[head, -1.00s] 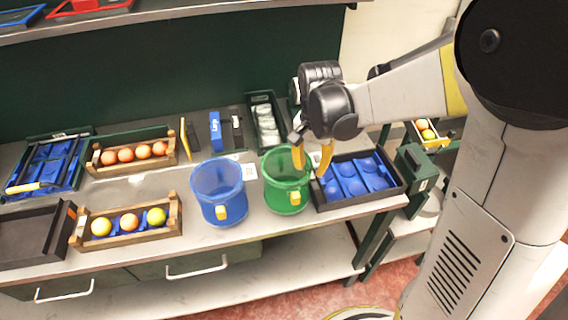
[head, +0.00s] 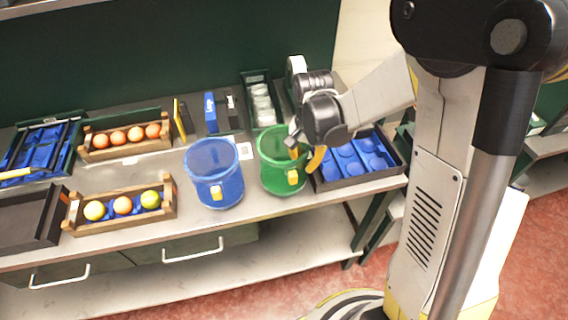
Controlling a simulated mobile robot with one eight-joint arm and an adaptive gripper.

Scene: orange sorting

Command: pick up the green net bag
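The green net bag (head: 283,179) stands upright on the workbench in the head view, round and open at the top, with a yellow tag on its front. My gripper (head: 305,157) is at its right rim, pointing down. Its two yellow fingers are spread apart, one over or inside the bag's opening and the other just outside its right side. I see no finger closed on the rim; exact contact cannot be told. The gripper hides part of the bag's back right rim.
A similar blue net bag (head: 214,180) stands close on the left. A black tray with blue inserts (head: 398,170) sits right beside the green bag. Wooden crates of fruit (head: 125,226) and a black tray (head: 22,238) are further left. A bin of clear packets (head: 256,77) stands behind.

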